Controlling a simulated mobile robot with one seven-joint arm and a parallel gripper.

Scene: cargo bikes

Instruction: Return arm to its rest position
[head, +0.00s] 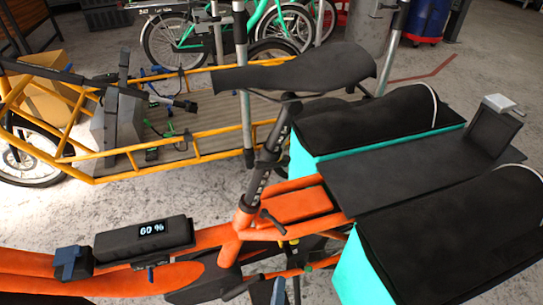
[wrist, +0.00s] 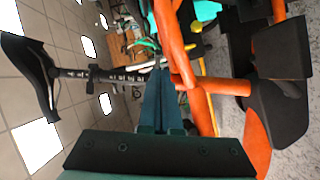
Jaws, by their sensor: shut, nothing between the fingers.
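My gripper (wrist: 159,78) shows in the wrist view with its two blue-teal fingers together and nothing between them. It points in among the parts of an orange cargo bike. The bike's orange frame (wrist: 202,108) is close on the right of the fingers, and its black saddle (wrist: 30,62) is at the left on its seat post. Whether the fingers touch the frame I cannot tell. In the head view the orange bike frame (head: 300,204) crosses the foreground, with the saddle (head: 300,70) above it. I cannot clearly make out my arm there.
A black battery (head: 145,239) reading 60 % sits on the orange frame. Black-topped turquoise panniers (head: 430,240) flank the rear rack (head: 400,166). A yellow cargo bike (head: 200,154) with loose parts in its bed stands behind. Grey floor (head: 90,210) is open between the bikes.

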